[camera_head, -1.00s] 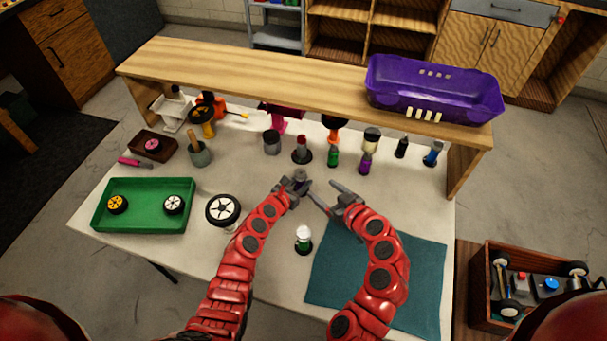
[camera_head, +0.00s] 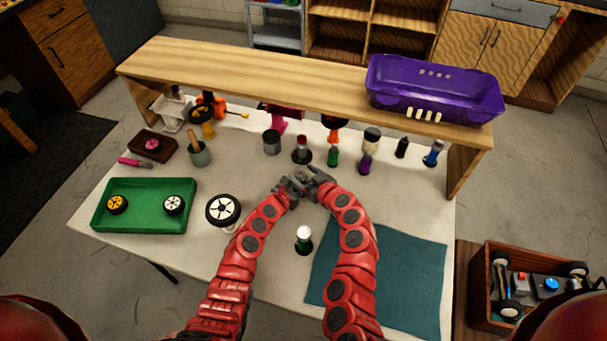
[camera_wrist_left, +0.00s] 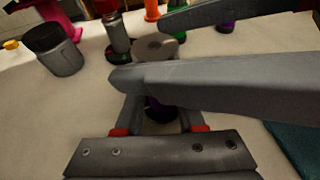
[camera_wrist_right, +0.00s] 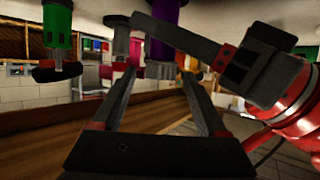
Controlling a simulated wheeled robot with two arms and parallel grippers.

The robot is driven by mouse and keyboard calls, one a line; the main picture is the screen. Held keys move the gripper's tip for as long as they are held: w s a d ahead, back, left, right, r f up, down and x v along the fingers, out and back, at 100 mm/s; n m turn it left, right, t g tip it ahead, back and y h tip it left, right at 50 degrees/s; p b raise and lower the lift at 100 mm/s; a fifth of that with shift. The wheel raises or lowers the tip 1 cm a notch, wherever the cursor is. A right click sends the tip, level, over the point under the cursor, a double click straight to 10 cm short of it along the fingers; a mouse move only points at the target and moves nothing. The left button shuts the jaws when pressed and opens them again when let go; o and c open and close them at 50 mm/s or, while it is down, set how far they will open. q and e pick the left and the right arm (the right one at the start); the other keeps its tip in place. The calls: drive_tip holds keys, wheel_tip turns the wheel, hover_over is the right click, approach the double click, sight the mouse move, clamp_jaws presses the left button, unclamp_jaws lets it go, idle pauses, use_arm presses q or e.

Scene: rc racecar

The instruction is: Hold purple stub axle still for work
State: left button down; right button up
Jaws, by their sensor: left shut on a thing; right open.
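The purple stub axle (camera_wrist_left: 158,109) shows as a purple patch between the fingers of my left gripper (camera_head: 293,184), which is shut on it above the table. Its grey round top (camera_wrist_left: 158,46) shows in the left wrist view; most of its body is hidden behind a finger. My right gripper (camera_head: 311,177) is open, with its two fingers reaching across on either side of that grey top. I cannot tell whether they touch it. In the right wrist view a purple part (camera_wrist_right: 166,12) shows beyond the open fingers, beside my left gripper's grey jaw.
A white-topped part (camera_head: 304,235) stands in front, beside the teal mat (camera_head: 410,270). The green tray (camera_head: 143,222) and a wheel (camera_head: 222,209) are at left.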

clamp_jaws()
drive_tip(key=shift+s+a+f+m+t+h, duration=0.1)
drive_tip(key=shift+a+m+t+h, duration=0.15)
drive_tip(key=shift+m+h, duration=0.35)
drive_tip(key=shift+s+a+m+t+h, duration=0.1)
drive_tip(key=shift+m+t+h, duration=0.15)
drive_tip(key=shift+m+h, duration=0.3)
drive_tip(key=shift+d+f+m+h, duration=0.15)
drive_tip(key=shift+f+m+h, duration=0.05)
drive_tip(key=shift+m+h, duration=0.65)
drive_tip(key=shift+r+m+t+h, duration=0.2)
drive_tip(key=shift+m+t+h, duration=0.15)
drive_tip(key=shift+h, duration=0.35)
drive_tip(key=shift+a, duration=0.2)
unclamp_jaws()
drive_tip(key=shift+w, duration=0.1)
